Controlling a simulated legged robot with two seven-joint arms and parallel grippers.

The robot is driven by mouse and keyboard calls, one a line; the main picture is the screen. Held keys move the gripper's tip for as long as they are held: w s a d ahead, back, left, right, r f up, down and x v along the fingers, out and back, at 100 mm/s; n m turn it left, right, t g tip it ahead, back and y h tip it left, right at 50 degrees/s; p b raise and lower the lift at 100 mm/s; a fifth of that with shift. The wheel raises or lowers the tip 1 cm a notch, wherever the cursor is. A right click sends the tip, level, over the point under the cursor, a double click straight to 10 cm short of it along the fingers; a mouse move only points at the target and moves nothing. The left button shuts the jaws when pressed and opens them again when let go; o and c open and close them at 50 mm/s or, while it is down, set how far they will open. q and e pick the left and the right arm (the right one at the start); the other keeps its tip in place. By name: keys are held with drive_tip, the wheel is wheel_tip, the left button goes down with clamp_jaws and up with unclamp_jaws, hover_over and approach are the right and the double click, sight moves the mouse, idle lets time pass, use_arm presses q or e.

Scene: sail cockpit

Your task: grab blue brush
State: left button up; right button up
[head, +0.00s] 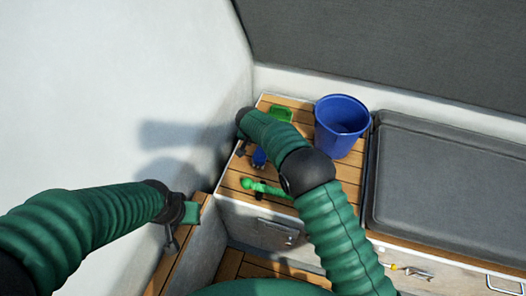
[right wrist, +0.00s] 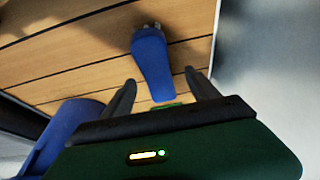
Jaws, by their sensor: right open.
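The blue brush (head: 259,157) lies on the wooden slatted top, partly hidden by my right arm in the head view. In the right wrist view the blue brush (right wrist: 152,62) shows as a long blue shape with a pale, metallic-looking far end. My right gripper (right wrist: 160,88) is open, with one dark finger on each side of the brush's near end. I cannot tell whether the fingers touch it. In the head view my right gripper (head: 241,148) is mostly hidden behind its own arm. My left gripper (head: 172,240) hangs at the lower left, away from the brush; its jaws are unclear.
A blue bucket (head: 342,125) stands right of my right arm. A green object (head: 280,112) lies at the back of the wooden top (head: 229,183). A bright green tool (head: 265,187) lies near its front edge. White walls close the left and back; a grey cushion (head: 440,180) lies right.

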drive_tip(key=b+x, duration=0.1)
drive_tip(key=x, duration=0.4)
drive_tip(key=shift+s+d, duration=0.1)
drive_tip(key=shift+d, duration=0.05)
drive_tip(key=shift+r, duration=0.15)
drive_tip(key=shift+s, duration=0.1)
drive_tip(key=shift+c, duration=1.3)
clamp_jaws()
